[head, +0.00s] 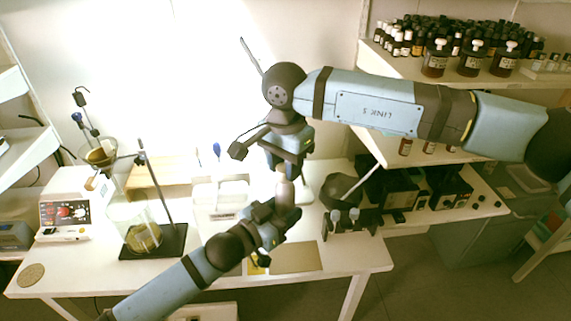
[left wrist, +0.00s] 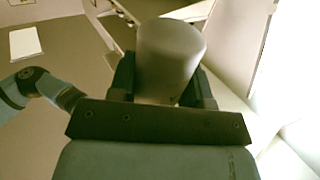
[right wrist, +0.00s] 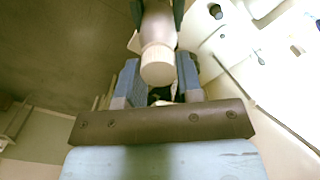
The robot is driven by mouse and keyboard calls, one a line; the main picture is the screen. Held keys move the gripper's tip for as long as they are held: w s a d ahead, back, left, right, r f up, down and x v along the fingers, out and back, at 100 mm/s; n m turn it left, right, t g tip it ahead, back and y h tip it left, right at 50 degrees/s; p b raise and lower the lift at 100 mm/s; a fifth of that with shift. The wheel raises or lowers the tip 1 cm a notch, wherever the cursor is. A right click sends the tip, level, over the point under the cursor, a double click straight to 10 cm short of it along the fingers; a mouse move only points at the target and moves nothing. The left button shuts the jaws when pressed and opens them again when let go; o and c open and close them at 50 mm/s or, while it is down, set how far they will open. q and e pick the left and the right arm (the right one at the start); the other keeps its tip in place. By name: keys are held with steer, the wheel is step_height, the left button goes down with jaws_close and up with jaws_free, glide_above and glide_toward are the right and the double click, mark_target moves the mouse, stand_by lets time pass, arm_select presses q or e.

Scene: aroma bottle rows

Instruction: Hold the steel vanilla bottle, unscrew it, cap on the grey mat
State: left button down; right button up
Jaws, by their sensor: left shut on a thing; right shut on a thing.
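The steel vanilla bottle (head: 285,191) is a plain grey cylinder, held upright above the table in the head view. My left gripper (head: 277,207) is shut on its body; the left wrist view shows the smooth grey bottle (left wrist: 170,55) between the dark fingers. My right gripper (head: 284,172) comes down from above and is shut on the cap. In the right wrist view the pale ribbed cap (right wrist: 158,65) sits between the blue fingers, in line with the bottle. A flat grey-beige mat (head: 298,258) lies at the table's front edge, partly hidden by my left gripper.
A small rack with vials (head: 345,222) stands right of the mat. A dark stand with a glass vessel (head: 140,235) is to the left, beside a white instrument (head: 66,213). A white tray (head: 218,196) lies behind my left arm. Shelves with brown bottles (head: 470,60) are at right.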

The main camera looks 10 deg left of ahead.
arm_select(q)
steer(key=shift+s+d, duration=0.15)
arm_select(e)
steer(key=shift+w+r, duration=0.1)
steer(key=shift+r, duration=0.1)
arm_select(q)
steer(key=shift+f, duration=0.1)
arm_select(e)
steer(key=shift+r, duration=0.95)
